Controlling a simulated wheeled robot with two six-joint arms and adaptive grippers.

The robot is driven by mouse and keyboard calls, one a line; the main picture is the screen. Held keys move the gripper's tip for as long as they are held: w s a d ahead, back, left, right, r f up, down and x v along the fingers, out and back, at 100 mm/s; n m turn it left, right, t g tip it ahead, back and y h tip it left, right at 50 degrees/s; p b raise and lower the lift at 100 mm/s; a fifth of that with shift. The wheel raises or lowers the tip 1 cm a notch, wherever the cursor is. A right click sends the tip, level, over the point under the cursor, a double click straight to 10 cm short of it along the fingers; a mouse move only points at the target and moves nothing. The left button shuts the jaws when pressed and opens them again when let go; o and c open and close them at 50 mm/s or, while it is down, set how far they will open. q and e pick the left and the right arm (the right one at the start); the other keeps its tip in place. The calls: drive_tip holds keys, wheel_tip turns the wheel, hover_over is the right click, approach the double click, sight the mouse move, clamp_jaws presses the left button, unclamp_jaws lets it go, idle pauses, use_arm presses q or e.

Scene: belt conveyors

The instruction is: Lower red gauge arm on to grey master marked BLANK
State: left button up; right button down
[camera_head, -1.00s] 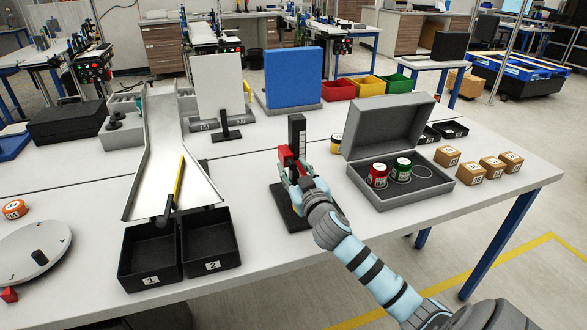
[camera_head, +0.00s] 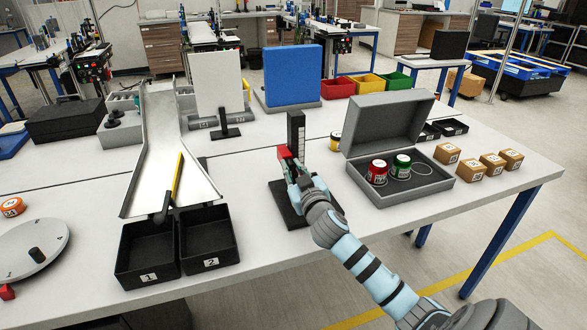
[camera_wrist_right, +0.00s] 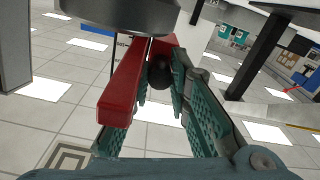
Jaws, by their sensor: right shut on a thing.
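The gauge stand has a black upright column (camera_head: 296,130) with a white scale and a dark base on the table. Its red gauge arm (camera_head: 285,153) sits partway down the column; it is large in the right wrist view (camera_wrist_right: 124,88). My right gripper (camera_head: 296,178) is at the front of the stand. In the right wrist view its fingers (camera_wrist_right: 160,92) are closed around a black ball knob (camera_wrist_right: 159,74) beside the red arm. I cannot make out a grey master marked BLANK; the gripper hides the space under the red arm. My left gripper is not in view.
An open grey case (camera_head: 427,188) with a red can (camera_head: 377,174) and a green can (camera_head: 401,166) stands right of the gauge. Black bins (camera_head: 146,278) and a chute (camera_head: 150,165) stand left. Small boxes (camera_head: 492,166) sit far right.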

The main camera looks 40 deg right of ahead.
wheel_tip(320, 180, down, 3)
drive_tip(key=shift+b, duration=0.75)
drive_tip(key=shift+s, duration=0.1)
drive_tip(key=c, duration=1.5)
unclamp_jaws()
drive_tip(key=shift+a+r, duration=0.1)
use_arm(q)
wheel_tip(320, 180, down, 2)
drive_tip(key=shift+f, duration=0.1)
use_arm(e)
drive_tip(key=v, duration=1.2)
